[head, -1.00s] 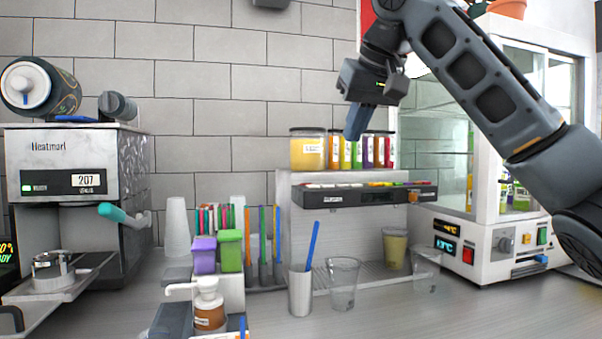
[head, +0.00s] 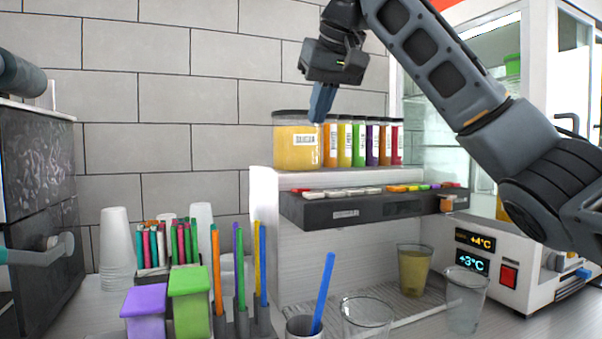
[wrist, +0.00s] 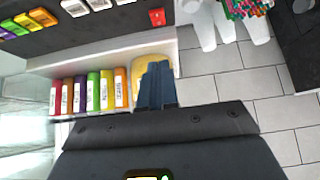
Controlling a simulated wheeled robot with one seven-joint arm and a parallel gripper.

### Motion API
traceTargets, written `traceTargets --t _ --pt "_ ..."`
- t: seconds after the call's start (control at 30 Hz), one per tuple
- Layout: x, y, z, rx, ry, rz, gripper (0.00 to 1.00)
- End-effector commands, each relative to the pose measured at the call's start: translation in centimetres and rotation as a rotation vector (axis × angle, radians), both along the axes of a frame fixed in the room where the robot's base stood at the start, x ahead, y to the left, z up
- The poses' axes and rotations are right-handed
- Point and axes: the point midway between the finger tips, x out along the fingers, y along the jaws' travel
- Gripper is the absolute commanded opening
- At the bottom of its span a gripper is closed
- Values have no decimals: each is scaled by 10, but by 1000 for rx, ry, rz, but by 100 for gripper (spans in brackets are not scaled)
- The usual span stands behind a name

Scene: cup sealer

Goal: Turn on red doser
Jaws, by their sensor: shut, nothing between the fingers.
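The doser is a dark button bar (head: 345,213) on a white stand, with a row of jars behind it. The red jar (head: 397,143) is at the right end of the row; it also shows in the wrist view (wrist: 68,95). Small coloured buttons top the bar, and a red button (wrist: 156,17) sits at one end in the wrist view, beside white ones. My gripper (head: 318,118) is shut and empty, fingers down, in front of the large yellow jar (head: 296,150) and above the bar. Its fingers (wrist: 155,85) overlap the yellow jar in the wrist view. It appears apart from the buttons.
Clear cups (head: 466,300) and a yellow-filled cup (head: 414,270) stand below the bar. Purple (head: 145,310) and green boxes (head: 189,300) and coloured straws (head: 240,265) are at front left. A glass cabinet with temperature displays (head: 475,254) stands at right. White cups (head: 116,245) are at left.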

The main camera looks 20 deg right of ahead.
Motion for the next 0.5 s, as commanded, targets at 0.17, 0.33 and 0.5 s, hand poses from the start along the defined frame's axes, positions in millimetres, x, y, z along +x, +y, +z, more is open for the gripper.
traceTargets --t 0.17,0.33,0.5 --pt "0 0 0 0 0 0 0" --pt "4 0 -5 0 1 0 0" --pt "19 0 -24 0 3 -1 0"
